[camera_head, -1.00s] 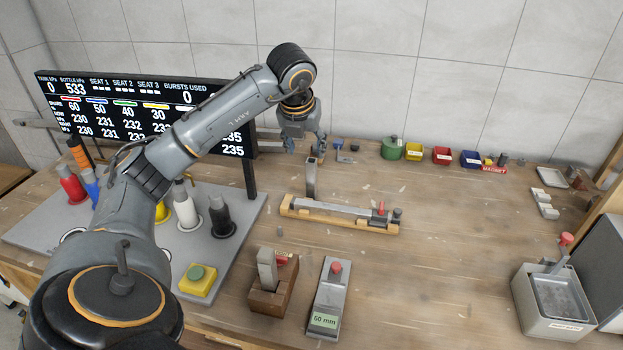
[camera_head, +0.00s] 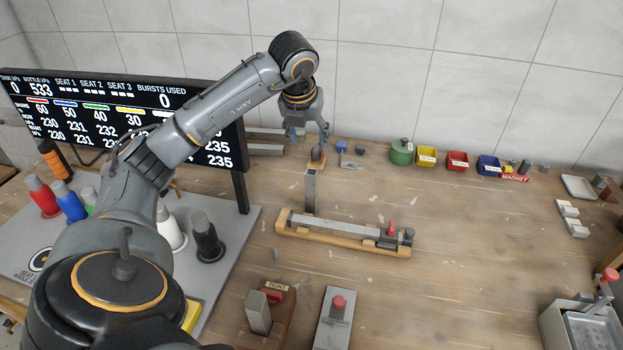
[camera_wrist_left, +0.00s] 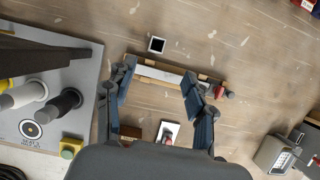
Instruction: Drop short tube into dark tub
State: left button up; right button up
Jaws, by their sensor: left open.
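A grey upright square tube (camera_head: 310,188) stands behind a wooden fixture on the bench; I take it for the short tube. In the left wrist view its open square end (camera_wrist_left: 157,44) shows from above, dark inside. My left gripper (camera_head: 308,138) is open above the back of the bench in the head view; nothing shows held. In the left wrist view its spread fingers (camera_wrist_left: 158,72) frame part of the fixture, with the tube end just beyond. I cannot tell which container is the dark tub; a dark blue bin (camera_head: 488,166) stands at the back. My right gripper is not in view.
The wooden fixture (camera_head: 340,233) holds a grey bar and a red knob. Green, yellow and red containers line the back. A board with coloured cylinders (camera_head: 207,240) and a display (camera_head: 100,112) stand left. A grey bin (camera_head: 570,325) is front right. Bench centre-right is clear.

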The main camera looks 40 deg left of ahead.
pick_arm(q)
notch_tip(320, 180, down, 3)
jog(key=b, duration=0.8)
send_near(311, 190)
jog(key=x, duration=0.2)
jog(key=p+x, duration=0.1)
jog(key=x, duration=0.3)
jog(key=shift+w+a+f, duration=0.15)
jog(key=shift+w+a, duration=0.05)
jog(key=shift+w, duration=0.25)
jog(key=p+x, duration=0.2)
jog(key=x, duration=0.3)
jog(key=shift+a, duration=0.15)
jog(key=shift+f, duration=0.2)
grip_shut()
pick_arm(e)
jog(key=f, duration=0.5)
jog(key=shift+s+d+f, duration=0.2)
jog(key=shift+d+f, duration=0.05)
